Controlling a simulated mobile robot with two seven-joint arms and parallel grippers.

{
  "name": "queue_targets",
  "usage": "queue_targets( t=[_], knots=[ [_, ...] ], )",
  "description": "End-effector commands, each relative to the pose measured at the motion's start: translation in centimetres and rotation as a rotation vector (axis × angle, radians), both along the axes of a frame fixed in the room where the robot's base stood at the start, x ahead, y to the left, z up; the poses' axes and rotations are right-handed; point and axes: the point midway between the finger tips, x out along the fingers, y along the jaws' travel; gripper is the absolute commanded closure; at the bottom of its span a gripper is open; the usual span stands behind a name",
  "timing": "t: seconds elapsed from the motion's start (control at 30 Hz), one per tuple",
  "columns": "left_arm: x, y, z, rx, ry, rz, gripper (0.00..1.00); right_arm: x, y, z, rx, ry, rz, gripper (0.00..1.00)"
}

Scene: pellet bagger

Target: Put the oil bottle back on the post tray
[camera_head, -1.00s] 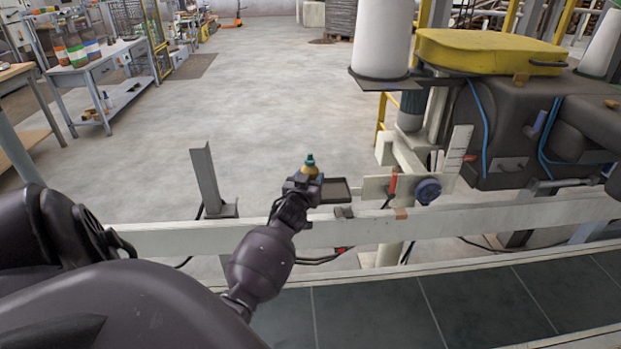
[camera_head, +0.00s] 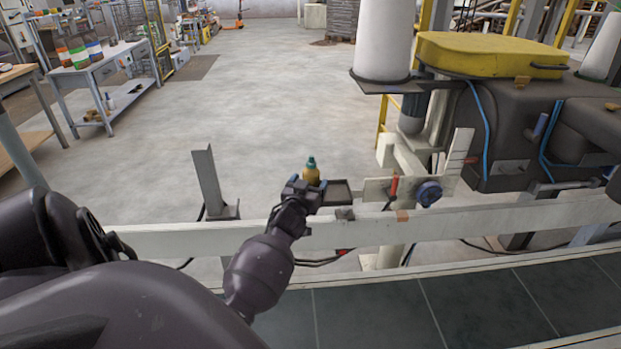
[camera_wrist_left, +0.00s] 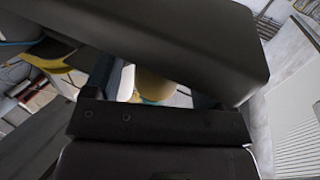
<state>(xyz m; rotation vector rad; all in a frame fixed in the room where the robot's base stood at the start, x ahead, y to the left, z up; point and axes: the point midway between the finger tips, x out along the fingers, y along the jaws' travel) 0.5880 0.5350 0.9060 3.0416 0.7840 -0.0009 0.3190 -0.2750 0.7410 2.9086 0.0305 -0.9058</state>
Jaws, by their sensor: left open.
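The oil bottle (camera_head: 311,173) is amber-yellow with a green cap and stands upright at the left end of the post tray. The post tray (camera_head: 338,192) is a small dark tray by the white rail; my gripper covers part of its left side. My left gripper (camera_head: 303,187) is open, just on the near side of the bottle, and hides the bottle's base. In the left wrist view the yellow bottle body (camera_wrist_left: 153,86) shows past the jaws, partly covered by dark gripper parts. I cannot tell whether a finger touches it. My right gripper is not in view.
A white rail (camera_head: 450,208) runs across in front of me, with a dark conveyor belt (camera_head: 380,305) on the near side. A grey upright post (camera_head: 207,180) stands left of the gripper. A red handle (camera_head: 394,187) and blue knob (camera_head: 429,193) are right of the tray.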

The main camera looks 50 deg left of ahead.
Motion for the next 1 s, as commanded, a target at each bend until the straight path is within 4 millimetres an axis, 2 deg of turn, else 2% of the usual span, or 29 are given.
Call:
queue_targets(
  t=[0.2,0.4,0.7,0.77,0.87,1.0],
  knots=[
    [-3.9,-2.1,0.1,-0.001,0.0,0.002,0.23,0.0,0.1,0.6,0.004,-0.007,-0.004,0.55],
    [-6.9,-3.8,0.1,0.0,-0.001,0.001,0.23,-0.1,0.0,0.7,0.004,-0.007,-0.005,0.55],
    [-9.1,-5.1,-0.2,0.002,0.007,-0.005,0.23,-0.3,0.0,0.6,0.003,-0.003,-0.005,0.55],
    [-9.5,-5.7,-0.8,0.006,0.029,-0.018,0.23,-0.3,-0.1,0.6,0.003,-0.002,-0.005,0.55],
    [-10.8,-7.6,-2.7,0.011,0.095,-0.066,0.23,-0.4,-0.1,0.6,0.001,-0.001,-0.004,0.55],
    [-14.2,-12.2,-6.9,0.013,0.245,-0.176,0.23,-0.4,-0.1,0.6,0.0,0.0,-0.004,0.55]
  ],
)
